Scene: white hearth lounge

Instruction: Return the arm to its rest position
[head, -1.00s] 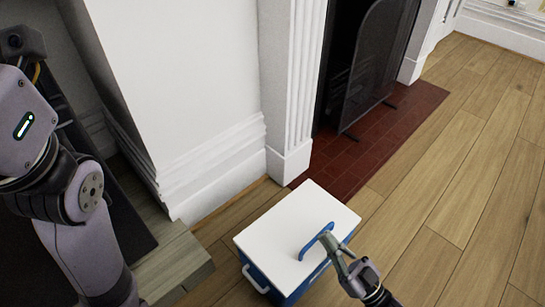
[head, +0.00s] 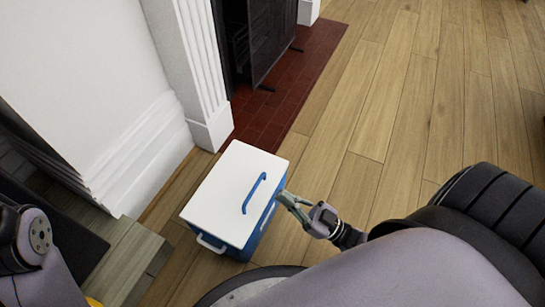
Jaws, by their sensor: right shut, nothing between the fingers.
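My right gripper (head: 286,197) is shut and empty, just beside the right side of a cooler box with a white lid (head: 224,190) and blue body (head: 262,231). In the picture its fingertips overlap the box's right edge; I cannot tell whether they touch it. The blue handle (head: 254,193) on the lid stands free of the fingers. The lid lies flat on the box. My right arm crosses the lower right of the head view. My left arm shows at the lower left, its gripper out of view.
The box stands on the wood floor (head: 384,120), near the white fireplace surround (head: 204,80). A dark fire screen (head: 270,40) stands on red hearth tiles (head: 289,85). A grey wooden ledge (head: 128,262) lies left of the box. The floor to the right is clear.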

